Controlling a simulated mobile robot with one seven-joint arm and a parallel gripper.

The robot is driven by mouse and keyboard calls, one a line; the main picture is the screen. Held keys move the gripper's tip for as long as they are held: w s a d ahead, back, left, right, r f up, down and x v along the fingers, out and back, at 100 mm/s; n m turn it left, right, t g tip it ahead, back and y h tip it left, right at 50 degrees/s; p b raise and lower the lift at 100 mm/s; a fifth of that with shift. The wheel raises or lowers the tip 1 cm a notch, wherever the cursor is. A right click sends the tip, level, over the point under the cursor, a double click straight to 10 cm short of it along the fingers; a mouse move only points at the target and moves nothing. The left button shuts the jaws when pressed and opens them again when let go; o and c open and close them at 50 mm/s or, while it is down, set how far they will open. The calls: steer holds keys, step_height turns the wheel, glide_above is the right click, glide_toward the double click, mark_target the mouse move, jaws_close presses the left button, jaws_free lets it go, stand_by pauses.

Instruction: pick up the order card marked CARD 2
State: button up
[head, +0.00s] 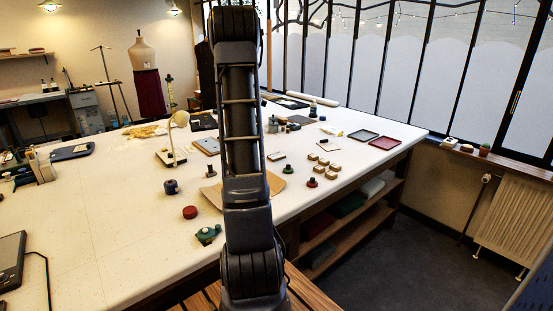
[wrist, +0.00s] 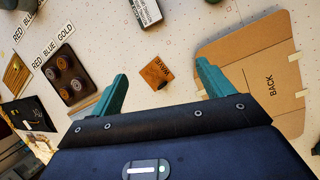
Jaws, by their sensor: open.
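No lettering CARD 2 can be read in either view. In the wrist view, two white strips lie at the left. One strip (wrist: 50,55) reads RED BLUE GOLD. The other strip (wrist: 22,27) at the top left edge shows RED BLUE and is partly cut off. My gripper (wrist: 161,72) has two teal fingers spread wide, with nothing held between them. It is above the table, and the strips lie to the left of its left finger. In the head view my own arm hides the gripper and part of the table. A small white card (head: 327,147) lies right of my arm.
Between the fingers lies a brown tag (wrist: 157,73) marked WAVE. A cardboard piece (wrist: 235,55) marked BACK lies right. A dark plate (wrist: 58,90) with several buttons lies left. A dark labelled block (wrist: 146,11) is at the top. Wooden blocks (head: 333,167) stand right.

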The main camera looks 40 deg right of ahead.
steer(key=w+d+f+n+g, duration=0.1)
steer(key=d+f+n, duration=0.2)
steer(key=d+f, duration=0.55)
glide_above(276, 156)
steer(key=a, duration=0.3)
steer(key=f, duration=0.4)
steer(key=shift+d, duration=0.2)
steer(key=shift+w+x, duration=0.15)
steer(key=shift+x, duration=1.1)
steer(key=shift+w+x, duration=0.15)
steer(key=shift+x, duration=1.1)
steer(key=shift+d+r, duration=0.1)
steer(key=shift+d, duration=0.05)
steer(key=c, duration=1.1)
